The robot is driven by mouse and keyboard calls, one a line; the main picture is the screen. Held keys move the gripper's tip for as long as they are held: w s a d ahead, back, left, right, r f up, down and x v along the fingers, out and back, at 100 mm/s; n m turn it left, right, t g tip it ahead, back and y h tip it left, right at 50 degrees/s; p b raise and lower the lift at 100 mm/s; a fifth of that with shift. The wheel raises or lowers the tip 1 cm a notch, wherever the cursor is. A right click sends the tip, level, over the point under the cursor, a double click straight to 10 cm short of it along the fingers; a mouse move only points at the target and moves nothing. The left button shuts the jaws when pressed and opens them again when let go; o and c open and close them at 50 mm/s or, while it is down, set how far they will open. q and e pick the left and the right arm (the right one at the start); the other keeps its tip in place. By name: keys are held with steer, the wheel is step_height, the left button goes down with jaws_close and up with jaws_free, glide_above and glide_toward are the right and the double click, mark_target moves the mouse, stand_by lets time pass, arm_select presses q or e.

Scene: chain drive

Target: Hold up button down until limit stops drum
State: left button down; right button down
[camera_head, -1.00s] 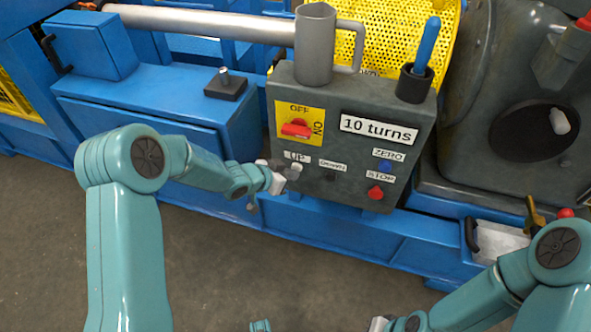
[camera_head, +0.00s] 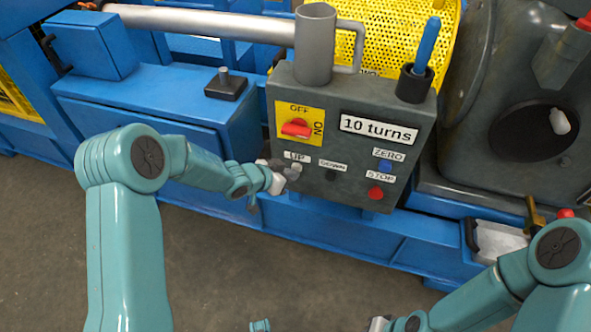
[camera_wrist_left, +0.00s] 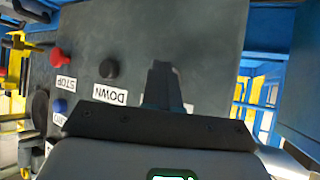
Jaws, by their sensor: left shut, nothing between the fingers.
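The grey control panel (camera_head: 350,110) faces me in the head view, with the UP label (camera_head: 297,156) near its lower left. My left gripper (camera_head: 288,169) is shut at the spot just below that label, and its fingers hide most of the up button. In the left wrist view the closed dark fingers (camera_wrist_left: 162,85) point at the panel beside the DOWN label (camera_wrist_left: 110,95); I cannot tell how far the button is pressed. My right gripper (camera_head: 378,324) is mostly cut off at the bottom edge.
The black down button (camera_head: 331,175), blue zero button (camera_head: 385,167) and red stop button (camera_head: 375,193) sit right of the left gripper. The red switch (camera_head: 296,129) is above it.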

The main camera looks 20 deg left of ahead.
arm_select(q)
steer(key=shift+s, duration=0.1)
stand_by(0.6)
steer(key=shift+s+b, duration=0.6)
steer(key=shift+s, duration=0.2)
steer(key=shift+s, duration=0.15)
steer(key=s+b, duration=0.2)
steer(key=s, duration=0.2)
steer(key=shift+s+a+b, duration=0.1)
steer(key=shift+s+b, duration=0.2)
steer(key=shift+s, duration=0.05)
